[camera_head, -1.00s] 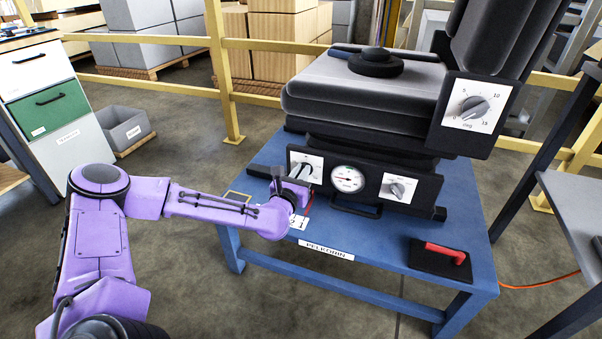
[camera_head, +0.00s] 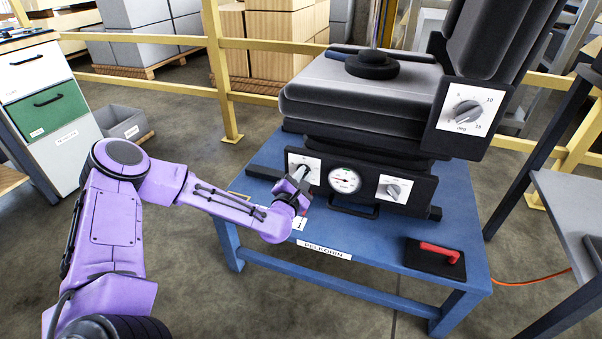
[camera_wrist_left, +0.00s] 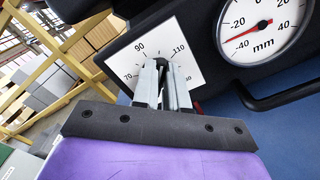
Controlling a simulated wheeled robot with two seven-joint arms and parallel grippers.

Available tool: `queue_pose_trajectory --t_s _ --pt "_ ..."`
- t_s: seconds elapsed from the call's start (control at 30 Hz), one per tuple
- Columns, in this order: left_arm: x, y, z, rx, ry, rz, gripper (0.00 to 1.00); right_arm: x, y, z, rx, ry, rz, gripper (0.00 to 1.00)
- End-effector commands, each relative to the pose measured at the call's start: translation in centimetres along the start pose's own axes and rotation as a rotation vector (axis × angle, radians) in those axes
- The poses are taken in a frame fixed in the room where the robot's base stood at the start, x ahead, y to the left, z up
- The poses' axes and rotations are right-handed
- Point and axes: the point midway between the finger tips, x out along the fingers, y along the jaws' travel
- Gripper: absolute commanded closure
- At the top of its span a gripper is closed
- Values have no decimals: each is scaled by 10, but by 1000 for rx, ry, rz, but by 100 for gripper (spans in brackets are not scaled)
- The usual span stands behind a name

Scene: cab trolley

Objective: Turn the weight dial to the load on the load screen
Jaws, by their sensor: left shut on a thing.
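The weight dial sits on a white plate (camera_head: 316,172) at the left of the seat's dark front panel. In the left wrist view its plate (camera_wrist_left: 190,58) shows the marks 70, 90 and 110. My left gripper (camera_head: 301,174) is at this dial, and its fingers (camera_wrist_left: 161,75) are shut on the dark knob (camera_wrist_left: 160,63). The fingers cover most of the knob, so I cannot read its setting. I cannot make out a load screen in either view. My right gripper is not in view.
A round mm gauge (camera_head: 345,179) and another dial (camera_head: 394,189) sit right of the weight dial. A deg dial (camera_head: 466,112) is on the backrest side. A black block with a red handle (camera_head: 438,254) lies on the blue table (camera_head: 385,270).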

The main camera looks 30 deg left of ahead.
Motion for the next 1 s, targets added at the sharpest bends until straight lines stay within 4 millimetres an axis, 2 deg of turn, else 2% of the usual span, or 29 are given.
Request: queue_pose_trajectory --t_s 0.7,1.0 --pt "0 -9 -2 676 0 -2 100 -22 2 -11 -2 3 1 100" --pt "0 -11 -5 900 1 -1 100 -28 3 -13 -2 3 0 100"
